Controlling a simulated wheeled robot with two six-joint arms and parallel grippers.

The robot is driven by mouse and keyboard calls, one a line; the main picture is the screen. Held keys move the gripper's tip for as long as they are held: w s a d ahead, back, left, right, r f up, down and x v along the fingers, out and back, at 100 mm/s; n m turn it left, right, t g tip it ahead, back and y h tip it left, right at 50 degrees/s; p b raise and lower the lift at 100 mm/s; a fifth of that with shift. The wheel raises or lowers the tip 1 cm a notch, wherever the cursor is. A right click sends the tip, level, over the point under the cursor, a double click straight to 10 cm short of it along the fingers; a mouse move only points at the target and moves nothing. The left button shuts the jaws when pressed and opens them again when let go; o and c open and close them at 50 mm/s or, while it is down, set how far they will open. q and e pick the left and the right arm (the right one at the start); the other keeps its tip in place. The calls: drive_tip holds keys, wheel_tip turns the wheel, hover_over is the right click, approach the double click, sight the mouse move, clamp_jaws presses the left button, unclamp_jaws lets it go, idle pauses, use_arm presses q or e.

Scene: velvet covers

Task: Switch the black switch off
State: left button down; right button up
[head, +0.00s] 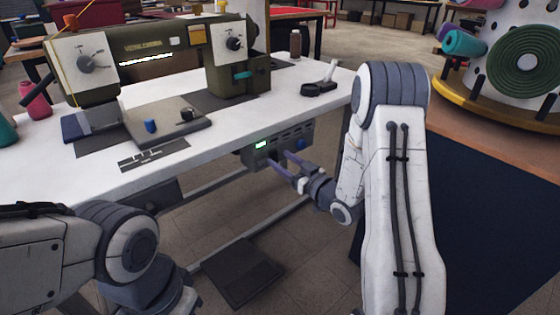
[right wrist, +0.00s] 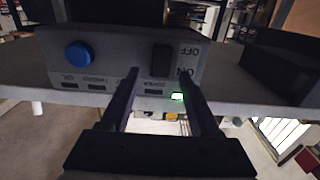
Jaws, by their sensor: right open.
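The black switch (right wrist: 161,60) is on the face of a grey control box in the right wrist view, beside upside-down OFF and ON lettering. The same control box (head: 290,137) hangs under the front edge of the sewing table in the head view. The switch itself is hard to make out there. My right gripper (head: 279,158) is open and empty in front of the box, fingers pointing at it. In the right wrist view its fingertips (right wrist: 162,78) lie either side of the switch's column. I cannot tell whether they touch the box. My left gripper is out of view.
A blue button (right wrist: 79,54) and a lit green indicator (right wrist: 177,96) are on the same box. The white tabletop (head: 300,103) overhangs it and carries a green sewing machine (head: 150,52). A dark pedal (head: 243,272) lies on the floor below.

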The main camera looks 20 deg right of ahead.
drive_tip(key=shift+w+a, duration=0.3)
drive_tip(key=shift+w, duration=0.35)
clamp_jaws()
drive_tip(key=shift+f+b, duration=0.25)
drive_tip(key=shift+b, duration=0.2)
drive_tip(key=t+b, duration=0.1)
drive_tip(key=b, duration=0.4)
drive_tip(key=shift+f+t+y, duration=0.3)
drive_tip(key=shift+f+t, duration=0.1)
drive_tip(key=shift+r+t, duration=0.15)
drive_tip(key=shift+t, duration=0.15)
drive_tip(key=shift+s, duration=0.1)
drive_tip(key=shift+r, duration=0.1)
